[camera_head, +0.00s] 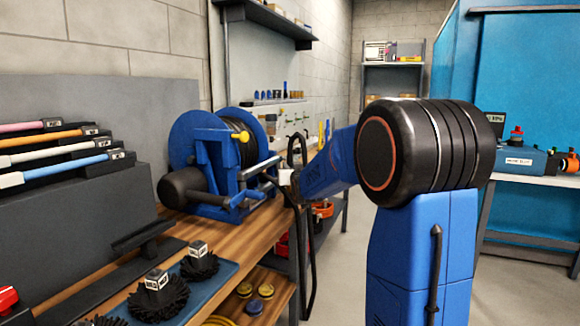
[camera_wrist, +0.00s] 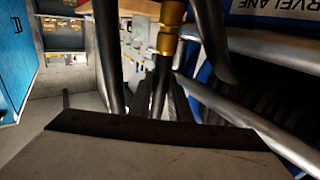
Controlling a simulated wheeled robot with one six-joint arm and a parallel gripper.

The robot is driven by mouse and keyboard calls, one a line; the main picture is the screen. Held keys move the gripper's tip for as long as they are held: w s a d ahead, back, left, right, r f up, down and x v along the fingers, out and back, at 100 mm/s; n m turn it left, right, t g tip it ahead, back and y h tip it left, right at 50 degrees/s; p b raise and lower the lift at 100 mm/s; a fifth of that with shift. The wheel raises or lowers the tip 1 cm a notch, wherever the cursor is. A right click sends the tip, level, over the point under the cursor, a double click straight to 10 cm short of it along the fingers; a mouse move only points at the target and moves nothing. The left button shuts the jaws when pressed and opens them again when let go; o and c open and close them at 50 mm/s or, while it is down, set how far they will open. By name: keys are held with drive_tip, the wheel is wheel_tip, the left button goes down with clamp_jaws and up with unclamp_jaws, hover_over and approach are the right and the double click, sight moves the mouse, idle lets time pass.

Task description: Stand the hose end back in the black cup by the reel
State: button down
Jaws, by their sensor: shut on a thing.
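The blue hose reel (camera_head: 213,160) stands on the wooden bench, with black hose wound on its drum. My gripper (camera_wrist: 160,95) is shut on the hose end (camera_wrist: 172,32), whose brass fitting shows at the top of the wrist view. In the head view, my arm reaches left to the reel's right side, and the fingertips are too small to make out. A black hose length (camera_head: 309,265) loops near my wrist and hangs down past the bench edge. I cannot pick out the black cup in either view.
Silver reel bars (camera_wrist: 215,100) pass close to the gripper in the wrist view. Black brushes (camera_head: 158,296) sit on a blue mat at the bench front. Coloured rods (camera_head: 60,160) rest on a rack at left.

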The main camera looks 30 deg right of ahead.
drive_tip(key=shift+f, duration=2.2)
drive_tip(key=c, duration=1.6)
unclamp_jaws()
drive_tip(key=shift+o, duration=0.2)
drive_tip(key=shift+s, duration=0.15)
drive_tip(key=v, duration=1.7)
drive_tip(key=shift+s+a, duration=0.1)
drive_tip(key=shift+a, duration=0.05)
